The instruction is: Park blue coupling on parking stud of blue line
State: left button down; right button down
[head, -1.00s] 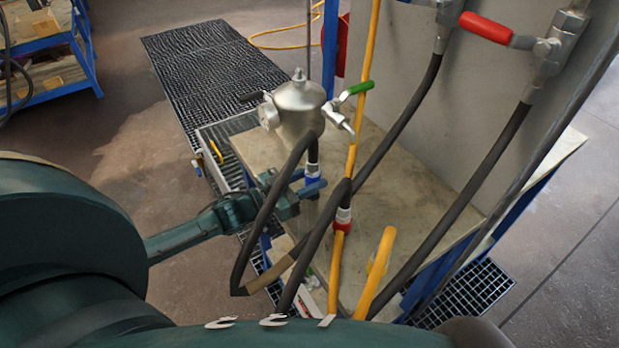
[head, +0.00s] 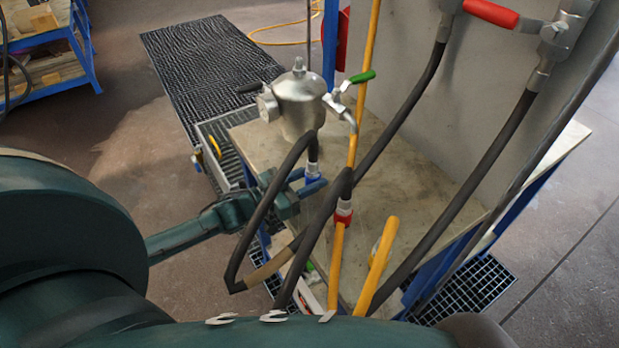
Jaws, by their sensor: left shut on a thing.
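The blue coupling (head: 312,180) has a silver collar and hangs upright below and in front of the steel vessel (head: 299,105). A black hose (head: 258,212) rises from its top, bends over and drops to the lower left. My left gripper (head: 312,188) reaches in from the left and is shut on the blue coupling, its fingers partly covering it. The red coupling (head: 343,218) sits nearby to the lower right, with another black hose arching from its top. I cannot make out the blue line's parking stud. My right gripper is not in view.
A green-handled valve (head: 358,79) sticks out right of the vessel. A red-handled valve (head: 492,14) and dark hoses hang by the grey panel (head: 480,120). Yellow pipes (head: 383,265) stand in front. The bench top (head: 415,185) is mostly bare at right.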

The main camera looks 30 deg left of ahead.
pick_arm(q)
jog(key=c, duration=0.9)
grip_release()
jog(key=shift+f, duration=0.15)
jog(key=shift+v, duration=0.8)
jog(key=v, duration=1.1)
jog(key=shift+s+a, duration=0.15)
jog(key=shift+s, duration=0.1)
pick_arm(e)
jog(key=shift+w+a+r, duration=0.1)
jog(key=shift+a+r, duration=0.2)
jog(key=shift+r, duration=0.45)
